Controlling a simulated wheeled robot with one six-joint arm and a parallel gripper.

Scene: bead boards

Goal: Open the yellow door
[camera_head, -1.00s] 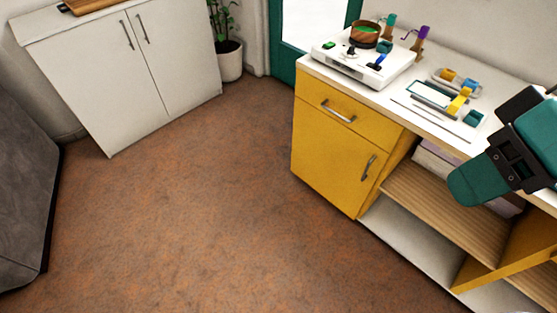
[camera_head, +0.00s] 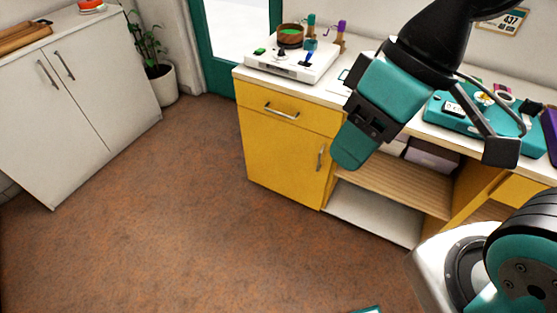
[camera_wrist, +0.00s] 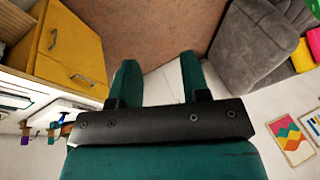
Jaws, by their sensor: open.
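The yellow door (camera_head: 282,155) is the lower front of the yellow cabinet, shut, under a yellow drawer (camera_head: 285,108). Its upright metal handle (camera_head: 321,157) is near its right edge. My gripper (camera_head: 350,152) shows just right of that handle in the head view, seemingly nearer the camera, and no contact shows. The yellow cabinet (camera_wrist: 75,45) is at the left there, with two metal handles, apart from the fingers.
A white counter (camera_head: 240,72) above the cabinet carries a white stove (camera_head: 292,62) with a brown pot (camera_head: 290,36). Open wooden shelves (camera_head: 395,183) are right of the door. A white cabinet (camera_head: 80,105) and a potted plant (camera_head: 162,84) are at the left. The floor before the door is clear.

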